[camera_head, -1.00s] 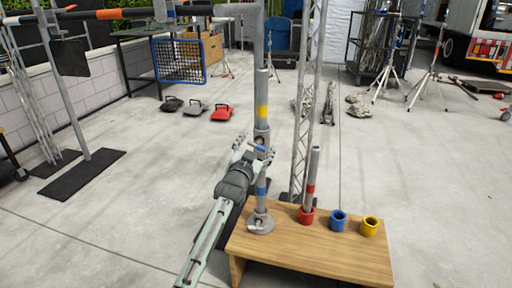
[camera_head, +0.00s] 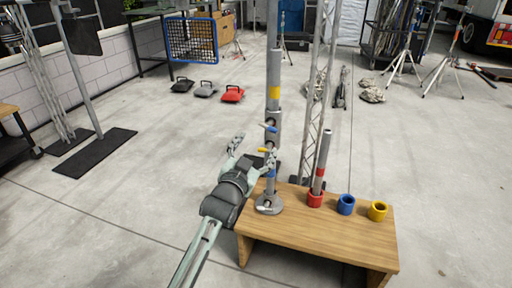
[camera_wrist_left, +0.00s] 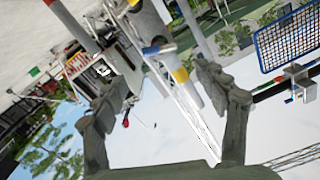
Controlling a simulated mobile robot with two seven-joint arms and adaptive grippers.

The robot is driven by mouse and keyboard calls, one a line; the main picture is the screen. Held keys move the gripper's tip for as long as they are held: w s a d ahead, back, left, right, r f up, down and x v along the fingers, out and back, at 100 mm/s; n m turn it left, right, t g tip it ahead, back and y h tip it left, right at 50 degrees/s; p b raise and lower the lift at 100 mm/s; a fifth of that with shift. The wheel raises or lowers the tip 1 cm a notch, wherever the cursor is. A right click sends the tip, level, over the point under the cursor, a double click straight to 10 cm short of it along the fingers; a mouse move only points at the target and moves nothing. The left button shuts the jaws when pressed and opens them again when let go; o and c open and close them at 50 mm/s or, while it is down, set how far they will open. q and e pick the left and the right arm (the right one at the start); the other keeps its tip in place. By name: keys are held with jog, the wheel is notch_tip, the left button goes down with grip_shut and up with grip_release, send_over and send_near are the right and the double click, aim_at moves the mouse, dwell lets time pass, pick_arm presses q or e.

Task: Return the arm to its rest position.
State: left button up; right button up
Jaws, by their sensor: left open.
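My left gripper (camera_head: 254,147) is open and empty, just left of and in front of the grey upright pole (camera_head: 274,75). Its right finger overlaps the pole in the head view; I cannot tell if it touches. The pole has yellow and blue bands, a blue-handled pin (camera_head: 268,127) and a round foot (camera_head: 269,205) on a wooden bench (camera_head: 310,236). In the left wrist view the two fingers of my left gripper (camera_wrist_left: 162,90) are spread, with the pole and blue-handled pin beyond them. My right gripper is not in view.
On the bench are a red cup (camera_head: 315,200) holding a short grey tube (camera_head: 322,160), a blue cup (camera_head: 346,205) and a yellow cup (camera_head: 378,211). A lattice truss (camera_head: 319,90) stands behind. The floor left of my arm is clear up to a black base plate (camera_head: 95,155).

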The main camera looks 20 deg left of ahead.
pick_arm(q)
jog(key=s+a+f+n+g, duration=0.15)
jog(key=s+f+g, duration=0.25)
jog(key=s+f, duration=0.55)
jog(key=s+a+f+g, duration=0.2)
jog(key=s+f+g, duration=0.3)
jog(key=f, duration=0.8)
jog(key=s+a+f+g, duration=0.1)
jog(key=s+f+g, duration=0.1)
jog(key=s, duration=0.5)
jog(key=s+f+g+y, duration=0.1)
jog(key=s+f+g, duration=0.1)
jog(key=s+f, duration=0.3)
jog(key=s+a+f+g, duration=0.1)
jog(key=s+f, duration=0.2)
jog(key=s, duration=0.6)
jog(key=shift+a+f+n+g, duration=0.3)
jog(key=shift+n+g, duration=0.1)
jog(key=shift+n, duration=0.05)
